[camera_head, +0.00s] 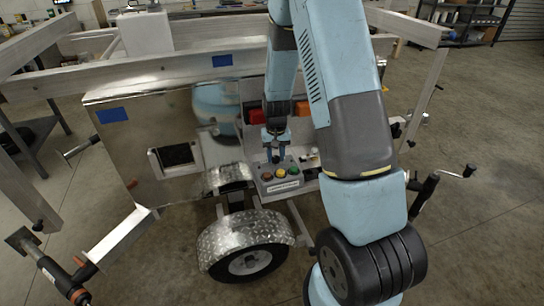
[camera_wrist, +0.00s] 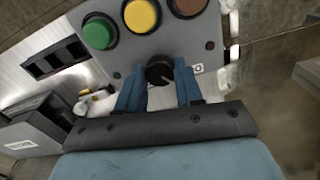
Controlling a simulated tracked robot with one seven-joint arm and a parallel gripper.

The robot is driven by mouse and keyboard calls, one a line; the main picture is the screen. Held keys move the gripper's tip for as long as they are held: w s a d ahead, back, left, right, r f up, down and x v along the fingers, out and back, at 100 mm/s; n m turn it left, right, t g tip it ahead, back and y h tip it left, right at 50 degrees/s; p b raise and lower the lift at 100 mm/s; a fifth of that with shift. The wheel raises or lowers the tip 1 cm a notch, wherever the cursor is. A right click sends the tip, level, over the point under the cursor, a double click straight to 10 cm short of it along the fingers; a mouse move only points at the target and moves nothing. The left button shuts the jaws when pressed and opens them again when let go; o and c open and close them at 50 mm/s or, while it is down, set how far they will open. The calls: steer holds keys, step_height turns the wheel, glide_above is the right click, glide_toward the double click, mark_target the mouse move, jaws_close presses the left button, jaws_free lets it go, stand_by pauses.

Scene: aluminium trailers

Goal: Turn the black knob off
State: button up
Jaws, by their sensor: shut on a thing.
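The black knob (camera_wrist: 158,70) is on the face of a grey control box (camera_wrist: 203,58), below a row of round green (camera_wrist: 98,31), yellow (camera_wrist: 141,15) and brown-red (camera_wrist: 187,5) buttons. Its white pointer mark faces right in the wrist view. My gripper (camera_wrist: 160,80) is shut on the knob, one blue finger at each side.
The box is fixed to an aluminium trailer with a mirror-like side panel (camera_head: 150,115) and a wheel under a tread-plate fender (camera_head: 240,232). Red (camera_head: 257,115) and orange lamps are close to my gripper. A crank handle (camera_head: 455,174) sticks out at the right.

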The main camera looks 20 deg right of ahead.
mark_target(276, 157)
steer(key=shift+w+d+n, duration=0.1)
steer(key=shift+n, duration=0.7)
steer(key=o, duration=1)
steer(key=shift+o, duration=0.2)
step_height(276, 157, up, 14)
steer(key=shift+f, duration=0.15)
